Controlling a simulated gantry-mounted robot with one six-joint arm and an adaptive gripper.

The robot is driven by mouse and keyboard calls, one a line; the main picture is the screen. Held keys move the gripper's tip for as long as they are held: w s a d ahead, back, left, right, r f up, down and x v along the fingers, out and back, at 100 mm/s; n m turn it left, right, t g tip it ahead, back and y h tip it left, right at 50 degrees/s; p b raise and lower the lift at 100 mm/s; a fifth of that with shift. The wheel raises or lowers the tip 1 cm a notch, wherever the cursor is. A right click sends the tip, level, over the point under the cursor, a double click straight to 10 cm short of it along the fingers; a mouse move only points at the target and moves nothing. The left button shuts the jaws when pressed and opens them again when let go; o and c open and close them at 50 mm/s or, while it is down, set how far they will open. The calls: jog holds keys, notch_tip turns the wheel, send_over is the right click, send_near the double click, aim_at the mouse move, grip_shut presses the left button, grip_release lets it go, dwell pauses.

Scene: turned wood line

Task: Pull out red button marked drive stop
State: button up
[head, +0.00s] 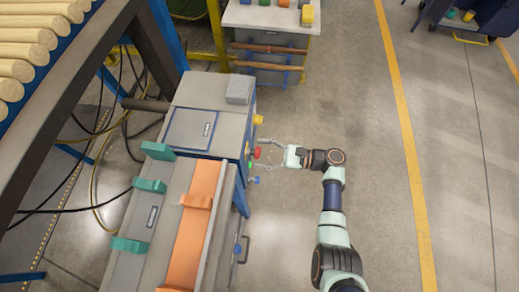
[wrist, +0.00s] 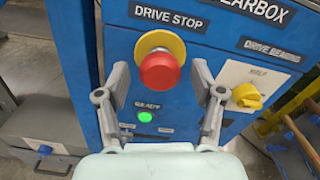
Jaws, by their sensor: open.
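The red button (wrist: 159,73) sits on a yellow round base on a blue panel, under a label reading DRIVE STOP (wrist: 169,17). In the head view the red button (head: 257,153) shows on the right side of the grey machine. My gripper (wrist: 160,75) is open, with one finger on each side of the button in the wrist view. The head view also shows my gripper (head: 262,153) reaching the panel from the right, fingers spread. I cannot tell whether the fingertips touch the button or the panel.
A green lit button (wrist: 145,116) is below the red one. A yellow rotary knob (wrist: 246,95) on a pale plate is close to the right finger. A grey bench (head: 269,20) with coloured blocks stands at the back. Open floor (head: 385,150) lies right of the machine.

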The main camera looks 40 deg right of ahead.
jog(key=v, duration=1.1)
